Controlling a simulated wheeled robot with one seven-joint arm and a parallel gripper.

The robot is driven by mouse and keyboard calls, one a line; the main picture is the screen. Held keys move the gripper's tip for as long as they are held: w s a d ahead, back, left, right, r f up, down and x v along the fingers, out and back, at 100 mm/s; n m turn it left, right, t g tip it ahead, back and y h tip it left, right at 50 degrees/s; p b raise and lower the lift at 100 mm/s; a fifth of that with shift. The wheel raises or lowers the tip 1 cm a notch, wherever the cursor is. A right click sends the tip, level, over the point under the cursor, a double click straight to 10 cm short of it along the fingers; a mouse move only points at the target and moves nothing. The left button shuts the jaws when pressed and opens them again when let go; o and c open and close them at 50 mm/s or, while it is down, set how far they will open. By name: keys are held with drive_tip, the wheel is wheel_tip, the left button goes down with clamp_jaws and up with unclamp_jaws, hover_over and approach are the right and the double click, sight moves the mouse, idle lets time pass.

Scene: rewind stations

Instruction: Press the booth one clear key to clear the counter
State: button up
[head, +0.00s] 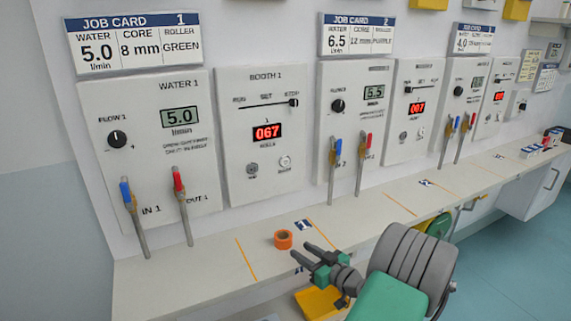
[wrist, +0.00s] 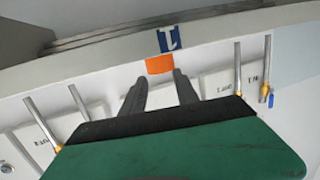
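The Booth 1 panel (head: 233,135) is on the wall, with a slider at the top and a red display (head: 267,131) reading 067. Below the display are two round keys, a darker left one (head: 252,170) and a paler right one (head: 285,163). Their small labels are too blurred to read, so I cannot tell which is the clear key. My gripper (head: 295,257) is low over the shelf, below and right of the panel, away from both keys. Its fingers are apart with nothing between them; they also show apart in the wrist view (wrist: 161,77).
The Water 1 panel (head: 150,150) is left, with blue and red valves on pipes. More pipes (head: 332,175) stand right of the booth panel.

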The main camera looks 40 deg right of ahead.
clamp_jaws()
idle(0.8)
drive_tip(key=w+a+r+n+g+y+p, duration=0.2)
drive_tip(key=w+a+r+g+p, duration=0.15)
drive_tip(key=a+r+p, duration=0.6)
drive_tip(key=w+a+r+n+g+y+p, duration=0.25)
drive_tip(key=a+r+g, duration=0.3)
drive_tip(key=a, duration=0.95)
drive_tip(key=s+a+r+m+g+h+p, duration=0.1)
drive_tip(key=s+a+r+m+h+p, duration=0.1)
drive_tip(key=s+a+r+p, duration=0.3)
drive_tip(key=s+a+r+m+g+h+p, duration=0.1)
drive_tip(key=s+a+r+p, duration=0.4)
drive_tip(key=r, duration=0.7)
drive_tip(key=shift+s+a+r+m+h+p, duration=0.25)
drive_tip(key=shift+s+a+m+h+p, duration=0.15)
drive_tip(key=shift+s+a, duration=0.55)
